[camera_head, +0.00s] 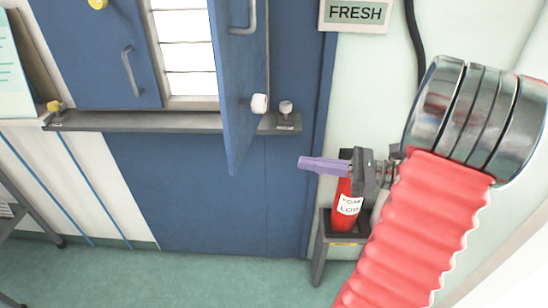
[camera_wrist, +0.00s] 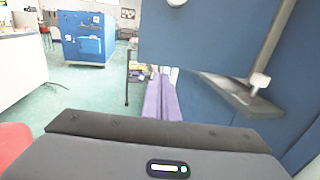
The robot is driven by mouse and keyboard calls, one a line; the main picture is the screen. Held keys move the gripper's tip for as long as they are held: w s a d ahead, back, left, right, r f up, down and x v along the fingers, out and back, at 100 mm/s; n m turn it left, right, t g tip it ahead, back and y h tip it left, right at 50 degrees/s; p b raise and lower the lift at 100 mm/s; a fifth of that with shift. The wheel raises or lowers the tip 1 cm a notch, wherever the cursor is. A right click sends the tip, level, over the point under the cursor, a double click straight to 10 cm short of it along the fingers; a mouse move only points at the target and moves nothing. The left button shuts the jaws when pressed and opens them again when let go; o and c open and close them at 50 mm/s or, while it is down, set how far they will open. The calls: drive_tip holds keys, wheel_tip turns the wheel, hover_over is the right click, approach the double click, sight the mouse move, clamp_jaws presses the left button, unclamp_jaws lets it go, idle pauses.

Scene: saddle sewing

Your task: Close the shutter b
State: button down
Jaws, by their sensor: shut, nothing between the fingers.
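Two blue shutters show at the window in the head view. The left shutter (camera_head: 112,55) lies flat in line with the wall and has a grey handle. No letter shows which is b. My gripper (camera_head: 304,163), with purple fingers, is shut and empty, to the right of and below the right shutter, apart from it. In the wrist view the fingers (camera_wrist: 160,98) point past a blue panel (camera_wrist: 205,40).
A grey sill (camera_head: 150,122) runs under the window and carries a knobbed catch (camera_head: 286,112) at its right end. A red bottle (camera_head: 347,205) stands on a small stand behind my gripper. A FRESH sign (camera_head: 355,13) hangs at the upper right. The green floor in front is clear.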

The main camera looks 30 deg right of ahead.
sight(242, 154)
drive_tip(key=x, duration=1.4)
drive_tip(key=shift+s, duration=0.1)
drive_tip(key=shift+a, duration=0.1)
